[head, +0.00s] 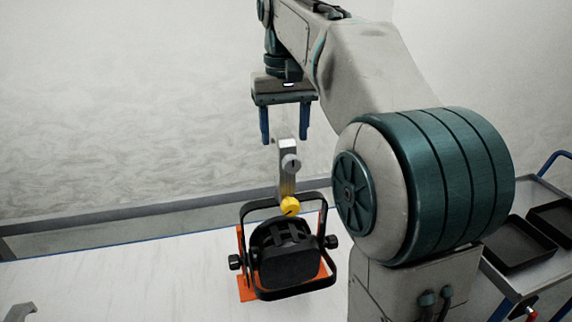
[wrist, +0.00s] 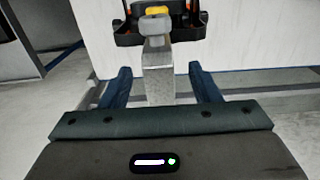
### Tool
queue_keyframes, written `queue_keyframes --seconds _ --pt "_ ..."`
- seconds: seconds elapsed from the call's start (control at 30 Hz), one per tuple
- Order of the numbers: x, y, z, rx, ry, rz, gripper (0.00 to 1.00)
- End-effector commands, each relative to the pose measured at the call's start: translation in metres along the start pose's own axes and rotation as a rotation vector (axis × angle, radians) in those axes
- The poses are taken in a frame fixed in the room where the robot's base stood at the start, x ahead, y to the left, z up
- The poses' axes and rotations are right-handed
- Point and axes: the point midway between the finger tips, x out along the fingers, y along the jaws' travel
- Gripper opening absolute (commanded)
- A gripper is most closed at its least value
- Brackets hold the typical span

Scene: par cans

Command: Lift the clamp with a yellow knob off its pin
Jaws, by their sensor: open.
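The clamp (head: 286,182) is a silver upright piece with a grey knob (head: 291,163) and, lower down, a yellow knob (head: 290,206). It stands above the yoke of a black par can (head: 287,265); the pin cannot be made out. My gripper (head: 284,139) is open and points down over the clamp, with its blue fingertips about level with the clamp's top. In the wrist view the clamp (wrist: 159,75) appears between the two fingers of my gripper (wrist: 160,74), with a gap on each side. The yellow knob shows partly behind the grey one there (wrist: 158,10).
The par can has an orange part (head: 246,290) and side knobs, and sits on a white tabletop (head: 130,285). A grey clamp-like piece (head: 18,312) is at the table's lower left. A cart with black trays (head: 518,245) stands at the right.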

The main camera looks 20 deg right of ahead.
Motion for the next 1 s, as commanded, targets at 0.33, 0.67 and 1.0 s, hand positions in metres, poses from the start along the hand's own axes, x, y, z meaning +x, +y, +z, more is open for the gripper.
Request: queue_keyframes --seconds 0.33,0.67,1.0 --pt "0.042 0.002 -0.002 0.0 -0.003 0.0 0.56" --pt "0.05 0.002 -0.002 0.0 0.0 0.0 0.56" --pt "0.05 0.002 -0.002 0.0 0.0 0.0 0.0"
